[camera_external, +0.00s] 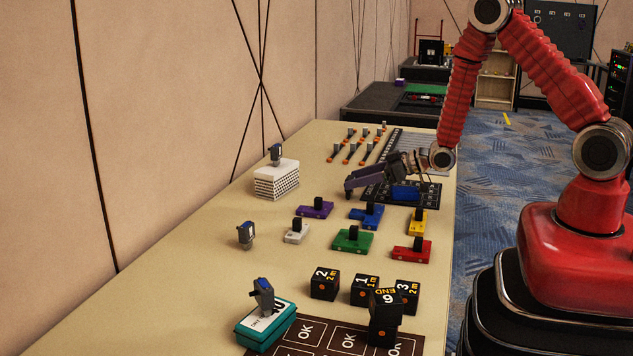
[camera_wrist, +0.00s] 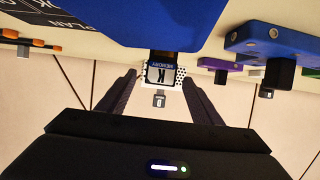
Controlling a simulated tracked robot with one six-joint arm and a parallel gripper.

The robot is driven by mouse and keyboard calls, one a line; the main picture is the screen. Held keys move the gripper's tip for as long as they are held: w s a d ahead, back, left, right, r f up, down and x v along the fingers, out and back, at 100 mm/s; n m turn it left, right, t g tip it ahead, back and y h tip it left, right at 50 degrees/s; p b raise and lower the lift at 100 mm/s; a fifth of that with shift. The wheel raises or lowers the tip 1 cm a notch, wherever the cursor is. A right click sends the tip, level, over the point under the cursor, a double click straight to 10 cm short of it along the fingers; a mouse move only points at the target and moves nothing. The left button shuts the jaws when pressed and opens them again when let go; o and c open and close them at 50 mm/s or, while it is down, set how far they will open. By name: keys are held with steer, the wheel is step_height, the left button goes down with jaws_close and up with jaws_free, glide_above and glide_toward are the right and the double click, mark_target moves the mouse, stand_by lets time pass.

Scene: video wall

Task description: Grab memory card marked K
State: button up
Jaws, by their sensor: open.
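The memory card marked K (camera_wrist: 157,74) has a white label with a blue MEMORY band and a dark end. In the wrist view it shows between the two fingers of my gripper (camera_wrist: 158,75), with visible gaps on both sides. It appears against a large blue block (camera_wrist: 150,20) close to the camera. This blue block also shows in the external view (camera_external: 405,194), beneath my gripper (camera_external: 358,181). The K card cannot be made out in the external view, where my gripper covers that spot. My gripper is open, and I cannot tell how deep the card lies between the fingers.
A white perforated box (camera_external: 276,181) bears another card (camera_external: 276,154). One card (camera_external: 246,235) stands on the table; another (camera_external: 264,296) is on a teal box (camera_external: 262,330). Coloured handled blocks, including a purple one (camera_external: 315,208), and black numbered cubes (camera_external: 324,285) stand nearer the camera.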

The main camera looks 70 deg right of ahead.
stand_by(0.4)
steer(key=c, duration=1.1)
